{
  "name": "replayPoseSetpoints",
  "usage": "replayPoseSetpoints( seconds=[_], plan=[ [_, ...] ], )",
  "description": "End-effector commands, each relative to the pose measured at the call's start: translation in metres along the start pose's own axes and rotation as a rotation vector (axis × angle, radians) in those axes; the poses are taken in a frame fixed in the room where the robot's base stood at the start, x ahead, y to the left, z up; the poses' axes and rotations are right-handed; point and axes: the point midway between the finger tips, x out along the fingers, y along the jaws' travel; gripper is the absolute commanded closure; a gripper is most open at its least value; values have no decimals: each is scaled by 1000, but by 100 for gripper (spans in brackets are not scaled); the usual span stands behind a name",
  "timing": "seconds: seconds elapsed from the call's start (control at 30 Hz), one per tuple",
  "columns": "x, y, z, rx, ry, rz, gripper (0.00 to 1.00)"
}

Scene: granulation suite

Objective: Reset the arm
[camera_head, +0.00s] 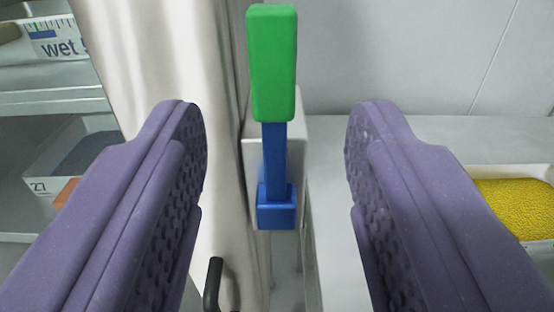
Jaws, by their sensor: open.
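My gripper (277,140) fills the lower part of the view. Its two purple fingers stand wide apart on the left and right, with textured inner pads and nothing held between them.
Shelves (40,103) at the left hold bins, one marked "wet". A white counter (400,140) at the right bears a tray with yellow granules (515,207). A dark curved handle (213,283) shows low down.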

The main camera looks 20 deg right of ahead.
Motion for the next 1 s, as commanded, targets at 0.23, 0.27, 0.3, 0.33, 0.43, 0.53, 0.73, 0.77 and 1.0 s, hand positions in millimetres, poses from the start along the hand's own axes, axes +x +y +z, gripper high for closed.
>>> replayPoseSetpoints(
  seconds=[0.23,0.27,0.3,0.33,0.43,0.53,0.73,0.77,1.0],
  plan=[
    [-23,0,0,1,0,1,51],
    [-24,0,0,1,0,1,51],
    [-24,0,0,0,0,1,51],
    [-24,0,0,0,0,1,51],
    [-24,0,0,0,0,1,51],
    [-24,0,0,0,0,1,51],
    [-14,-6,-11,33,-22,-15,51],
    [-10,-10,-19,51,-36,-25,51],
    [0,-48,-193,150,-165,-212,51]
  ],
)
